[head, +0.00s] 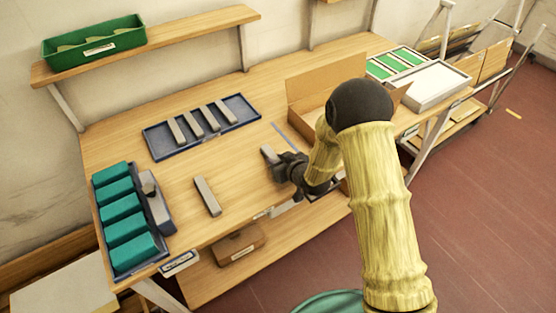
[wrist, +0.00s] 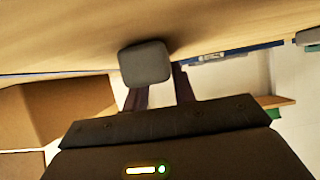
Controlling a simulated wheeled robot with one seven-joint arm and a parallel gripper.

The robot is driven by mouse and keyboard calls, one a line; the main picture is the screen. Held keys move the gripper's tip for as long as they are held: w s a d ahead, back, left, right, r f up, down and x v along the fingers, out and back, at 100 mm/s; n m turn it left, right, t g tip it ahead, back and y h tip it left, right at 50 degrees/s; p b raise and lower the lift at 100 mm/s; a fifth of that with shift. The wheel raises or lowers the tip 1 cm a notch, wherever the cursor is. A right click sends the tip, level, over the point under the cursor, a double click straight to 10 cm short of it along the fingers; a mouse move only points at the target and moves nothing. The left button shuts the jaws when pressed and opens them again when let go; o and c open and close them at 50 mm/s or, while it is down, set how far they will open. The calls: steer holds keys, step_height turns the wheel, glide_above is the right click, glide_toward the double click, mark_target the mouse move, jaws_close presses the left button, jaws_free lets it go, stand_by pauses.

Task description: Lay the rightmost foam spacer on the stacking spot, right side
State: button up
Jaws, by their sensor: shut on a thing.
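My gripper (head: 279,161) is shut on a grey foam spacer (head: 268,153), low over the table right of the blue tray (head: 152,145). In the wrist view the spacer (wrist: 145,63) shows end-on between the fingers, close to the wooden tabletop; I cannot tell whether it touches. Several similar grey spacers (head: 194,122) lie side by side in the blue tray. Another grey bar (head: 207,196) lies loose on the table in front of the tray. A thin blue line (head: 285,133) shows beside my gripper; my arm hides much of that area, so I cannot make out the stacking spot.
An open cardboard box (head: 312,92) stands just behind my arm. Teal blocks (head: 122,203) fill a tray at the table's left end, with a grey-and-blue holder (head: 156,205) beside it. A green bin (head: 94,44) is on the shelf. The middle of the table has bare room.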

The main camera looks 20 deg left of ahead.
steer(key=o, duration=0.9)
steer(key=shift+f, duration=0.1)
steer(key=shift+o, duration=0.2)
steer(key=shift+r, duration=0.2)
steer(key=b+v, duration=0.1)
steer(key=v, duration=1.1)
steer(key=shift+s+f, duration=0.1)
